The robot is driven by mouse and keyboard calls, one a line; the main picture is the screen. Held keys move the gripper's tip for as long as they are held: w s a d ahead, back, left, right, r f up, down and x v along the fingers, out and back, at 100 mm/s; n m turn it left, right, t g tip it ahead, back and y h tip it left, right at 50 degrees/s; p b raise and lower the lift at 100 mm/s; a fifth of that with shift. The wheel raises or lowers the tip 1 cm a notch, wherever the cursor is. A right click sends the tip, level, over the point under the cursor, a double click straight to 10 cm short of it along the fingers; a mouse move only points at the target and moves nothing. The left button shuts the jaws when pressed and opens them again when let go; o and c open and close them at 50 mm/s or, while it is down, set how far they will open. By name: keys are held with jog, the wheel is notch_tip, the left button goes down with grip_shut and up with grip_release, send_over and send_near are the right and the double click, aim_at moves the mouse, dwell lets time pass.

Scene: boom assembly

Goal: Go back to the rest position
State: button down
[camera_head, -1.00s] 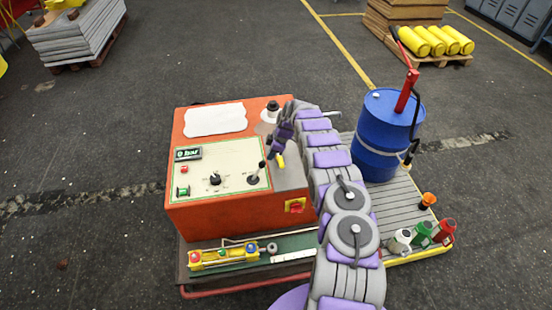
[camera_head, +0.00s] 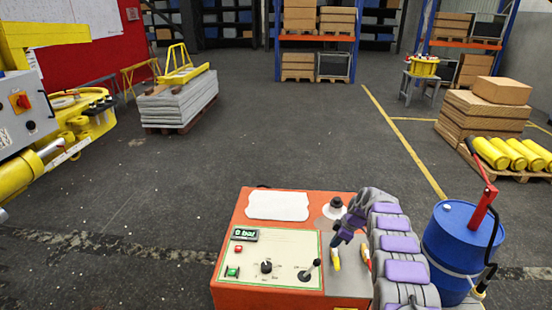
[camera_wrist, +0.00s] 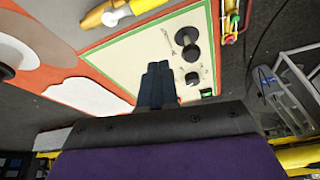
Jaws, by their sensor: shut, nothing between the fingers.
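My gripper (camera_head: 338,240) hangs above the right part of the orange control box (camera_head: 234,296). In the wrist view its dark fingers (camera_wrist: 158,78) are together with nothing between them. They appear in front of the cream control panel (camera_wrist: 130,48), apart from its knobs. My grey and purple arm comes up from the lower right in the head view and hides part of the box's right side.
A blue drum (camera_head: 452,245) with a red pump handle stands just right of my arm. Yellow cylinders (camera_head: 510,153) lie on a pallet at the right. Yellow machinery (camera_head: 85,115) is at the left. The floor behind the box is clear.

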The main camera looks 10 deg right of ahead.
jog(key=s+a+r+m+g+h+b, duration=0.15)
jog(key=s+a+r+m, duration=0.35)
jog(key=s+r, duration=0.55)
jog(key=s+a+r+m+g+h, duration=0.1)
jog(key=s+a+r+m+h, duration=0.1)
jog(key=s+a+r, duration=0.8)
jog(key=s+a+r+m, duration=0.1)
jog(key=s+a, duration=0.1)
jog(key=s, duration=0.9)
jog(key=s+a+r+m+b, duration=0.1)
jog(key=s+a+m, duration=0.1)
jog(key=s, duration=0.9)
jog(key=s+a+r+m+g, duration=0.1)
jog(key=s+a+m, duration=0.1)
jog(key=s, duration=0.9)
jog(key=shift+s+a+r+b, duration=0.15)
jog(key=shift+a+r+b, duration=0.2)
jog(key=shift+a, duration=0.5)
